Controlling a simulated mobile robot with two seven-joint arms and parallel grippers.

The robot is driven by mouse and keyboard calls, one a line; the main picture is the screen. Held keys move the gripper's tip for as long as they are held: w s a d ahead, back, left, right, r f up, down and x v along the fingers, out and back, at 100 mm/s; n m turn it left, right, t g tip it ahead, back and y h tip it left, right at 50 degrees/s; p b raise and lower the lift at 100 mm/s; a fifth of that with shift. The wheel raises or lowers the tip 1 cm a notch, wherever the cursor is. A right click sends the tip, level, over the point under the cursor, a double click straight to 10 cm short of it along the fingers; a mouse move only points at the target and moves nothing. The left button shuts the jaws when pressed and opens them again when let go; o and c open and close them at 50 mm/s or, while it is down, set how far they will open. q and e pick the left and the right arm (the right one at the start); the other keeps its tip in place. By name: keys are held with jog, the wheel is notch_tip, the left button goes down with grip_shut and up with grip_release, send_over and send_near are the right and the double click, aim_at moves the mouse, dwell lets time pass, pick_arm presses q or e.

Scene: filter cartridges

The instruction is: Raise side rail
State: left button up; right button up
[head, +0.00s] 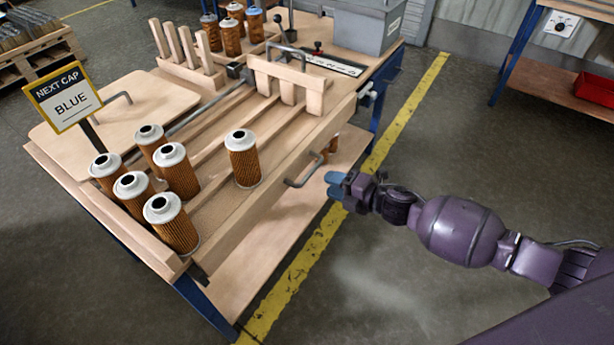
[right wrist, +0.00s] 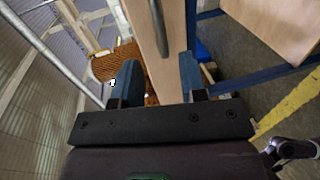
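The side rail (head: 250,215) is a long pale wooden board along the right edge of the bench, with a bent metal handle (head: 303,172) on its outer face. My right gripper (head: 337,186) is just right of the handle, apparently apart from it. In the right wrist view, its blue fingers (right wrist: 157,82) are open, with the rail's wood (right wrist: 170,62) and the grey handle (right wrist: 157,25) showing between them. Nothing is clearly held. Several orange-brown filter cartridges with pale caps stand on the bench, one (head: 243,158) close to the rail. My left gripper is out of view.
A sign (head: 64,97) reads "NEXT CAP BLUE". A wooden gate with a handle (head: 289,86) stands across the lanes. A grey box (head: 366,24) and more cartridges (head: 230,36) are at the back. Open floor lies right of the bench, with a yellow line (head: 405,106).

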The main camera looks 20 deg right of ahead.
aim_at(309, 177)
jog(key=shift+b+x, duration=0.7)
jog(key=shift+x, duration=3.35)
grip_shut()
